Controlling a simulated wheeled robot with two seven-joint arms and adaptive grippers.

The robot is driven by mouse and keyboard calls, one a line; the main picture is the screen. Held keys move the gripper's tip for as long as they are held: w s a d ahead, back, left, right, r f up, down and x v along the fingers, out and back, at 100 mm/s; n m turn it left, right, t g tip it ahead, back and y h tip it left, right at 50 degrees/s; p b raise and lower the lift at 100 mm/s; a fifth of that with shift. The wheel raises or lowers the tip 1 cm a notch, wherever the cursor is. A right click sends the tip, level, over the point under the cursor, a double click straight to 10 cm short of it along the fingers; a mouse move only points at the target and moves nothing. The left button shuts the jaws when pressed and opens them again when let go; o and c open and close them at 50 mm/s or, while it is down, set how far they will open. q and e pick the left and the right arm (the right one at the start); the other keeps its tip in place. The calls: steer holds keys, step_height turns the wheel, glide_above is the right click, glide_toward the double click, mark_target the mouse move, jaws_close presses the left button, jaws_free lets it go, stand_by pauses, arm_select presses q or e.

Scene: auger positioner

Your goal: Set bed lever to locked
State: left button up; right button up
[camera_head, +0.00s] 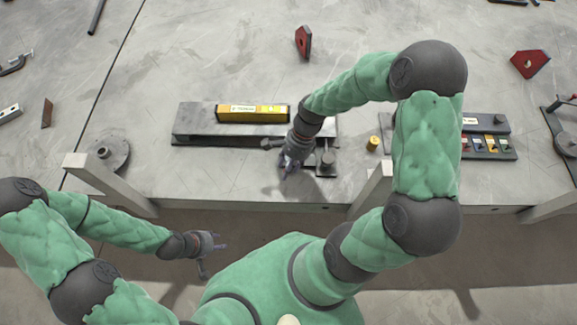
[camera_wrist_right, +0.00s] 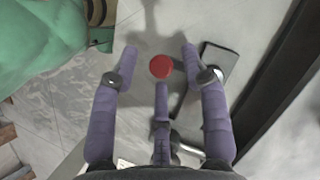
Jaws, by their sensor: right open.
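The positioner is a long grey metal bed (camera_head: 190,125) on the table, with a yellow labelled box (camera_head: 252,113) on it. A small bracket with a dark post (camera_head: 327,158) stands at its right end. My right gripper (camera_head: 289,165) points down at the bed's front, just left of that bracket. In the right wrist view its purple fingers are spread and open. A round red knob (camera_wrist_right: 160,67) shows between the fingertips; I cannot tell whether they touch it. The lever's arm and its setting are mostly hidden. My left gripper (camera_head: 210,246) is low in front of the table, away from the bed.
A small yellow cylinder (camera_head: 373,143) stands right of the bed. A tray of coloured blocks (camera_head: 487,146) lies further right. A round metal flange (camera_head: 106,153) is at the left. Red magnets (camera_head: 303,41) lie towards the back. The table's front edge is close to the bed.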

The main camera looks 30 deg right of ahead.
steer(key=shift+c, duration=0.3)
jaws_close()
steer(key=shift+s+d+r+n+p, duration=0.1)
steer(key=shift+d+n+p, duration=0.1)
steer(key=shift+n+p, duration=0.25)
steer(key=shift+s+d+n+g+p, duration=0.1)
steer(key=shift+d+n+g+p, duration=0.4)
steer(key=shift+n, duration=0.45)
steer(key=n+p, duration=0.1)
steer(key=d+n+g+h, duration=0.1)
steer(key=n, duration=0.1)
steer(key=shift+d+n+p, duration=0.2)
steer(key=shift+n+p, duration=0.1)
steer(key=shift+p, duration=0.05)
steer(key=n, duration=0.1)
steer(key=d+n+g+h+p, duration=0.1)
steer(key=n, duration=0.1)
steer(key=shift+d+n, duration=0.3)
steer(key=shift+w+d+n+g+h, duration=0.15)
steer(key=shift+w+d+n+h, duration=0.2)
steer(key=shift+n, duration=0.55)
steer(key=shift+w+d+n+g+h, duration=0.2)
steer(key=shift+d+n+h, duration=0.25)
steer(key=shift+n, duration=0.45)
